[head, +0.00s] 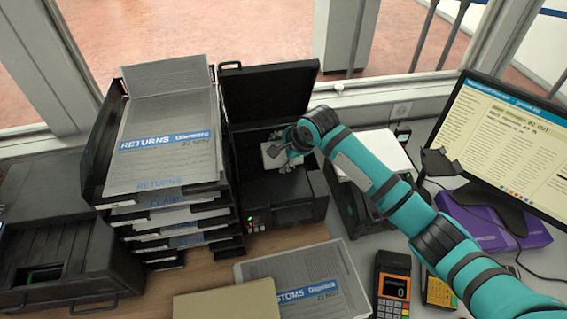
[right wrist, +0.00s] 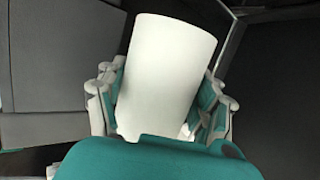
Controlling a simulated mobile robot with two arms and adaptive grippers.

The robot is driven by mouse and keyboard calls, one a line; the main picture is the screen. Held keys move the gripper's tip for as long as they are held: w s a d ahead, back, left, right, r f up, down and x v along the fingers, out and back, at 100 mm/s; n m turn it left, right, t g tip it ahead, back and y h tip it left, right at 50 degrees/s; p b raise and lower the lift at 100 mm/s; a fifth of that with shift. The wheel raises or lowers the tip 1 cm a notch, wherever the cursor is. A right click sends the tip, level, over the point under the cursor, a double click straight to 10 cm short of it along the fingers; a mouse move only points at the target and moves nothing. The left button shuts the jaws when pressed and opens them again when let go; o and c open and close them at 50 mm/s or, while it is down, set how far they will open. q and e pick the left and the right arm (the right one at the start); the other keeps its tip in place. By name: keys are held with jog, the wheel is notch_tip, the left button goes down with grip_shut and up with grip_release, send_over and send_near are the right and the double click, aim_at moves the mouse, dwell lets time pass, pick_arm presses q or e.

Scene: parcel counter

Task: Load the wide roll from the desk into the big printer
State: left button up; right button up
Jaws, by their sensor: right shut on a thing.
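A black printer (head: 285,213) stands behind the desk's middle with its lid (head: 270,92) raised. My right gripper (head: 277,155) reaches from the right into its open top. In the right wrist view the right gripper (right wrist: 160,95) is shut on a white roll (right wrist: 168,65), with fingers on both sides of it. Dark walls surround the roll there. In the head view the roll is mostly hidden by the gripper and wrist, and I cannot tell whether it touches the printer's inside. My left gripper is not in view.
A black tray stack (head: 100,150) with returns papers stands close left of the printer. Another black machine (head: 50,240) is at far left. A smaller dark device (head: 350,205) is under my right arm. A monitor (head: 505,140), card terminal (head: 392,285) and papers (head: 305,280) lie around.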

jog(key=shift+w+f+b, duration=0.25)
jog(key=shift+f+b, duration=0.25)
jog(key=shift+f, duration=0.15)
jog(key=shift+w+a+f, duration=0.1)
jog(key=shift+w+f, duration=0.1)
jog(key=f, duration=0.1)
jog(key=w+f+b, duration=0.1)
jog(key=f, duration=0.2)
jog(key=shift+w+a+b, duration=0.2)
jog(key=shift+w+b, duration=0.1)
jog(key=shift+b, duration=0.1)
jog(key=shift+w+f+b, duration=0.3)
jog(key=shift+f+b, duration=0.1)
jog(key=shift+f, duration=0.35)
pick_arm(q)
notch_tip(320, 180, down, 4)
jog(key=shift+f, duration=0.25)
